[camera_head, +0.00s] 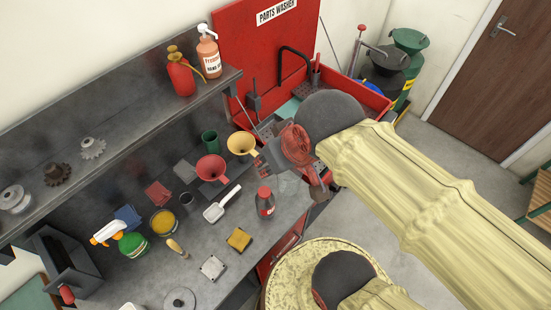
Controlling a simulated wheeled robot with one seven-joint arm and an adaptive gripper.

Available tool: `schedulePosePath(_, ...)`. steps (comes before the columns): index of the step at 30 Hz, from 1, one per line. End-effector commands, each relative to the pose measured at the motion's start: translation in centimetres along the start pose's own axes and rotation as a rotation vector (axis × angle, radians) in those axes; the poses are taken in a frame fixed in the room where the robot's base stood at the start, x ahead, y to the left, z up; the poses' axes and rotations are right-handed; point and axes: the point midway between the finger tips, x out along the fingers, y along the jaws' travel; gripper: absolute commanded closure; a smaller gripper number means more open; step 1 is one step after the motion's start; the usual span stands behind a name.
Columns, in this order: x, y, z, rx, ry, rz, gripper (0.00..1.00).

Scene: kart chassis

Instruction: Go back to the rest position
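My arm, in a pale yellow sleeve with dark joints, reaches from the lower right toward the bench. My gripper (265,165) is at its end, over the back right of the grey workbench (225,245). It is close to the yellow funnel (242,143) in the picture and above left of the parts washer's front corner. The fingers are small and partly hidden by the reddish wrist, so I cannot tell how far apart they are. No held object shows.
The red parts washer (262,45) stands behind my arm. A red funnel (210,168), dark red bottle (265,201), white scoop (222,204) and spray bottle (108,233) crowd the bench. A shelf (120,115) runs along the wall. Open floor (450,150) lies toward the brown door (490,75).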

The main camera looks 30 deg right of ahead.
Motion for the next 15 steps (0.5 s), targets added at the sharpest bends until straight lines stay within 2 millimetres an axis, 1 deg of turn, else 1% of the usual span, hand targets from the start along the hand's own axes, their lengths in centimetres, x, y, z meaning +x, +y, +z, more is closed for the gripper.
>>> schedulePosePath(3, -0.14, 0.31, 0.29, 0.016, 0.006, 0.005, 0.67)
schedulePosePath(10, -0.11, 0.26, 0.25, 0.014, 0.006, 0.005, 0.67)
schedulePosePath(15, 0.74, 0.24, 0.69, 0.013, 0.006, 0.004, 0.67)
